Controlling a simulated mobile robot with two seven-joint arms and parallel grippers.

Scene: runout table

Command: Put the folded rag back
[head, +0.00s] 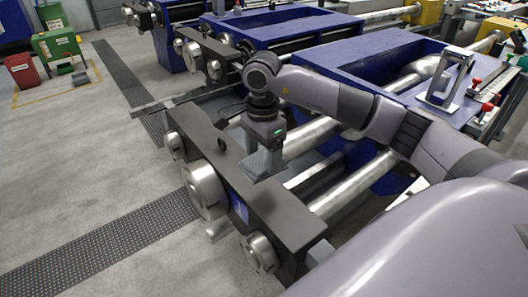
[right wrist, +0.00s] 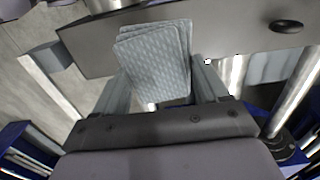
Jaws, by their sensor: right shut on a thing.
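The folded rag (right wrist: 155,62) is a light grey, patterned, layered cloth. In the right wrist view it sits between the two fingers of my right gripper (right wrist: 160,92), which is shut on it. In the head view my right gripper (head: 262,152) points down behind the dark end beam of the near machine. There the rag (head: 262,162) is small and hard to tell from the grey fingers. I cannot tell whether the rag touches the machine. My left gripper is not in view.
The dark end beam (head: 285,222) carries round metal flanges (head: 205,188) on its front. Shiny metal rollers (head: 350,187) run behind it. A blue machine frame (head: 345,65) and a metal bracket (head: 445,80) stand farther back. Open floor (head: 90,190) lies to the left.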

